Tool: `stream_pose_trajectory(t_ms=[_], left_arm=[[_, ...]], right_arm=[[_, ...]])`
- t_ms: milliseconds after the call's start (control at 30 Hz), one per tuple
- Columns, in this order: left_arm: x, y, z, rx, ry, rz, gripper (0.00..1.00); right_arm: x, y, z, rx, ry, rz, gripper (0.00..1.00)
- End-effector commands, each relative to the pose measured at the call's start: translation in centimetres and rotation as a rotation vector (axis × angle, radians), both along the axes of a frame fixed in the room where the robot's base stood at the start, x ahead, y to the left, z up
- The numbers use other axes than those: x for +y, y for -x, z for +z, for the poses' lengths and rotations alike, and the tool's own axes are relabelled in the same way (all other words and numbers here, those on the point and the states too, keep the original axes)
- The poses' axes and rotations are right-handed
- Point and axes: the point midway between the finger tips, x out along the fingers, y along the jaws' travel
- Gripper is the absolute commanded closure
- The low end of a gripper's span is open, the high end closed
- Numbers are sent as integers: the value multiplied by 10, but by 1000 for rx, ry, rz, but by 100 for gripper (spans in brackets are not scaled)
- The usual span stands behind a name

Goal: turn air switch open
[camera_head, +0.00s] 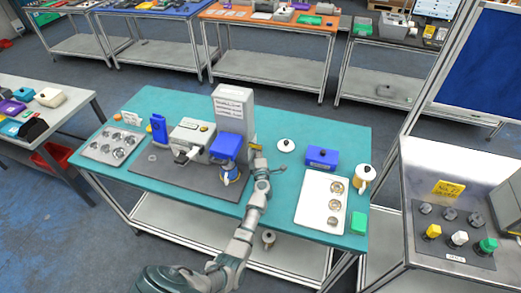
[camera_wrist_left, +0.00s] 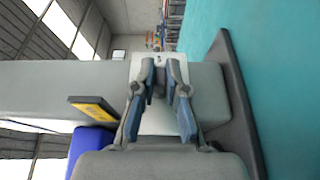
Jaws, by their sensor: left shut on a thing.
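A machine with a tall grey tower (camera_head: 233,108) and a blue block (camera_head: 226,147) stands on a dark base plate (camera_head: 185,180). My left gripper (camera_head: 257,156) is at the right side of this tower. In the left wrist view the two blue-padded fingers of my left gripper (camera_wrist_left: 161,75) are close together on a small dark grey part (camera_wrist_left: 159,86), in front of a pale panel (camera_wrist_left: 160,122). I take this part to be the air switch; its shape and position are mostly hidden by the fingers. A yellow tag (camera_head: 256,147) sticks out just above the gripper; it also shows in the wrist view (camera_wrist_left: 92,108).
The machine shares a teal table (camera_head: 300,125) with a white tray of round parts (camera_head: 314,204), a blue box (camera_head: 322,157) and a green block (camera_head: 358,223). A grey control panel (camera_head: 440,215) with coloured knobs stands at right.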

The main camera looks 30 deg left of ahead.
Motion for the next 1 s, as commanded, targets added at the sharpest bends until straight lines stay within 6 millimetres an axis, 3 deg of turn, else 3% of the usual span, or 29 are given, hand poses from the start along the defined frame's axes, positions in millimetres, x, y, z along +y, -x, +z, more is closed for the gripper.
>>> stream_pose_trajectory(t_ms=[67, 100, 200, 733, 1000], left_arm=[[8, 3, 0, 2, -4, 17, 100], [8, 3, 0, 2, -4, 17, 83], [8, 3, 0, 2, -4, 17, 62], [4, 7, -3, 5, -2, 16, 62], [-30, 43, -2, 3, -1, 7, 62]], right_arm=[[0, 0, 0, 0, 0, 0, 60], [0, 0, 0, 0, 0, 0, 60], [0, 0, 0, 0, 0, 0, 60], [1, 1, 0, -1, 3, -3, 60], [0, 1, 0, -1, 2, -2, 60]])
